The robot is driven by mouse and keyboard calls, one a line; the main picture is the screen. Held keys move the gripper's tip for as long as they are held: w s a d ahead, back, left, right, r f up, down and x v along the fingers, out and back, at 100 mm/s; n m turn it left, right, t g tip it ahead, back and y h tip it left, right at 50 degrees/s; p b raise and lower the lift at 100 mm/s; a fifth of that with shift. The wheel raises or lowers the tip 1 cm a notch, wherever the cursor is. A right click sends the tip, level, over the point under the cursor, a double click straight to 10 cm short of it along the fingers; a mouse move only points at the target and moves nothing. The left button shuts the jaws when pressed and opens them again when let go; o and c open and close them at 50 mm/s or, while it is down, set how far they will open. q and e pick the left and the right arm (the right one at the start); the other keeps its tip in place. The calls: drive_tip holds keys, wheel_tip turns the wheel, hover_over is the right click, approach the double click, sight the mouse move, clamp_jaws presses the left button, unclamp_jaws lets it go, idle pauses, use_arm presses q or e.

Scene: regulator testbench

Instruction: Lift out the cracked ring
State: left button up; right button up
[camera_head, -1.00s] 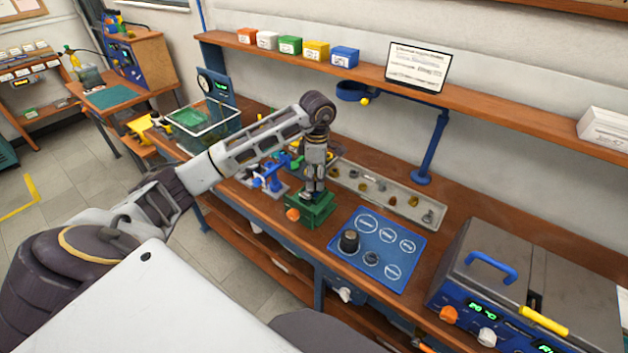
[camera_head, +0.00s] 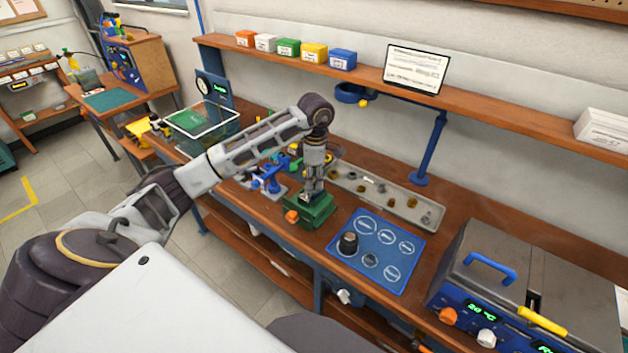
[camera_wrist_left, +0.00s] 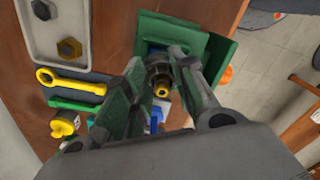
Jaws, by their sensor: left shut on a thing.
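My left gripper (camera_head: 311,194) points down over a green vise-like block (camera_head: 309,212) with an orange knob, at the bench's front edge. The left wrist view shows its two fingers (camera_wrist_left: 161,76) over the green block (camera_wrist_left: 205,45). They are shut on a dark metal part (camera_wrist_left: 158,70) with a brass tip (camera_wrist_left: 161,89), which is at the block. The fingers hide much of the part, and I cannot tell whether it is clear of the block. I cannot make out a cracked ring. My right gripper is not in view.
A blue mat (camera_head: 385,262) with white circles and a black knob-like part (camera_head: 348,243) lies right of the block. A long parts tray (camera_head: 400,204) lies behind. Blue and green fixtures (camera_head: 268,180) crowd the left. A blue-handled machine (camera_head: 490,268) stands at the right.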

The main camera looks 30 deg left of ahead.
use_arm(q)
drive_tip(key=shift+r, duration=0.1)
wheel_tip(320, 180, up, 10)
drive_tip(key=b, duration=0.1)
idle(0.7)
idle(0.6)
